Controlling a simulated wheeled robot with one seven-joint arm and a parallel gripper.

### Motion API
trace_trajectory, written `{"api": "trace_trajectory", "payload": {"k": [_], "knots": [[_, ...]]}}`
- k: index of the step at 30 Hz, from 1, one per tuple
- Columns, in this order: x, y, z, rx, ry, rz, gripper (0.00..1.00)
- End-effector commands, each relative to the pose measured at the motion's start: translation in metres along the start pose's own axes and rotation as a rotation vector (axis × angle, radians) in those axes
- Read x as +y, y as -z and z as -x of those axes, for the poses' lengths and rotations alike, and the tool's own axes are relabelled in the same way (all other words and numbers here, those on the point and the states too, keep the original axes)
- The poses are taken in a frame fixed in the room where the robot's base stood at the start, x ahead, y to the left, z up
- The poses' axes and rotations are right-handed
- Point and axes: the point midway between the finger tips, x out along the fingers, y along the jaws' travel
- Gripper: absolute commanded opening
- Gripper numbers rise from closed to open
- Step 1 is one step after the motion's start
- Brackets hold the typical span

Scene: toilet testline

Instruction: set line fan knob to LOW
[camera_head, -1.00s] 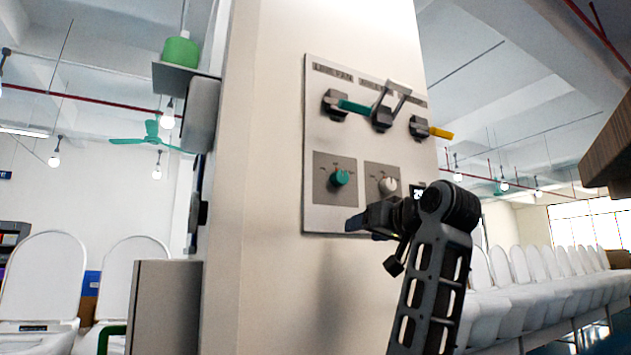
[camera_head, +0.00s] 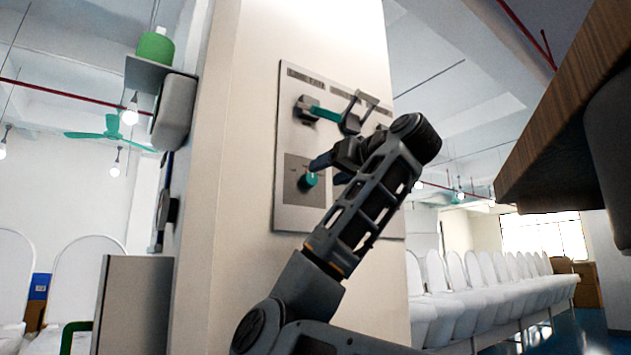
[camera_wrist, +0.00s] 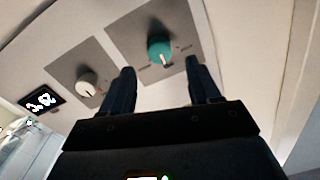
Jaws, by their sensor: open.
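The teal knob (camera_head: 309,180) sits on a grey square plate at the lower left of the wall panel, below the "LINE FAN" label. It also shows in the wrist view (camera_wrist: 160,48), with a white pointer mark on its face. My gripper (camera_head: 333,170) is in front of the panel, just right of the teal knob. In the wrist view my two dark fingers (camera_wrist: 160,80) are apart, with the teal knob beyond and between their tips. The gripper appears empty and clear of the knob. The markings around the knob are too small to read.
A white knob (camera_wrist: 87,85) on its own plate and a small lit display (camera_wrist: 40,100) lie left in the wrist view. A teal-handled lever (camera_head: 322,113) and a grey lever (camera_head: 352,118) project above my gripper. A wooden edge (camera_head: 560,110) overhangs at upper right.

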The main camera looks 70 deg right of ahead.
Motion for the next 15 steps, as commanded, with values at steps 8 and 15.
{"api": "trace_trajectory", "payload": {"k": [8, 15], "knots": [[-0.001, 0.001, -0.041, -0.005, 0.001, 0.0, 0.62], [0.0, -0.001, -0.053, -0.003, 0.0, 0.0, 0.62]]}}
